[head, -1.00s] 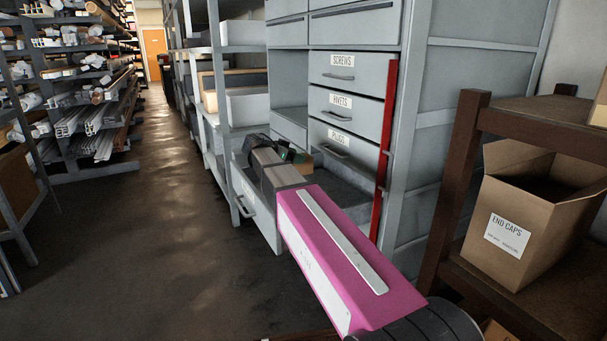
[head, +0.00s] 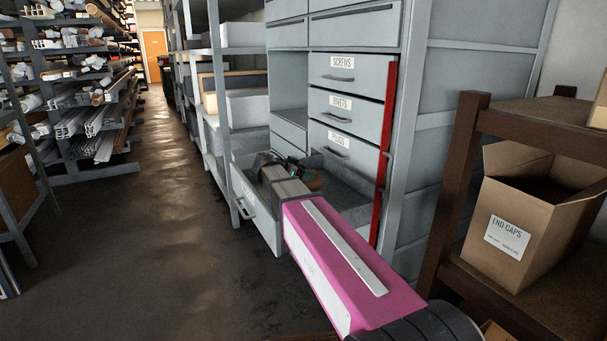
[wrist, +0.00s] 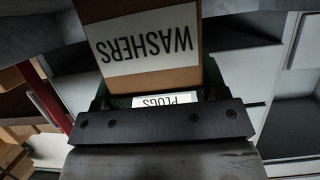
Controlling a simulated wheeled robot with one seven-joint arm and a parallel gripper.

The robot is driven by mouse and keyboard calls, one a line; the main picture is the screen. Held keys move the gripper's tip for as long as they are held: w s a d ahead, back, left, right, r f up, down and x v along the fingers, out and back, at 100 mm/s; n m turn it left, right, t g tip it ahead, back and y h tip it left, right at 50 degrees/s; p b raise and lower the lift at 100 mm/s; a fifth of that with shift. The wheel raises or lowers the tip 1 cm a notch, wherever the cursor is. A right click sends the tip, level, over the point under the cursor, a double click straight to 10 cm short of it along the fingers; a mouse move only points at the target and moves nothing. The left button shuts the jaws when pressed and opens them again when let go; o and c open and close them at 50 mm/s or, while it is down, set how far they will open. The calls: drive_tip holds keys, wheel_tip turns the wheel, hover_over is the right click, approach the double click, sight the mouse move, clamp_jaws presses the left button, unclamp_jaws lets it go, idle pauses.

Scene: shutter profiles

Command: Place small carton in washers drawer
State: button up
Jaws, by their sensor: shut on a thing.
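A small brown carton (wrist: 150,84) with a white WASHERS label fills the top middle of the wrist view; the lettering is upside down there. My gripper (head: 292,168) is shut on it; in the head view the gripper and arm mostly hide the carton. Both are over an open grey drawer, whose front panel (head: 262,218) stands out into the aisle at the bottom of the cabinet, below the PLUGS drawer (head: 345,152). The open drawer's label is too small to read. I cannot tell whether the carton touches the drawer floor.
Closed drawers marked SCREWS (head: 350,72) and RIVETS (head: 345,103) are above. A red upright strip (head: 384,150) runs along the cabinet edge. At right, a brown rack (head: 455,190) holds an open END CAPS box (head: 520,235). The aisle floor (head: 150,240) at left is clear.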

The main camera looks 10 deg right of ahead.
drive_tip(key=shift+f, duration=0.6)
drive_tip(key=o, duration=1.2)
drive_tip(key=shift+c, duration=0.2)
drive_tip(key=shift+r, duration=0.55)
drive_tip(key=v, duration=0.7)
drive_tip(key=shift+a+r, duration=0.15)
drive_tip(key=shift+a, duration=0.15)
drive_tip(key=shift+s, duration=0.1)
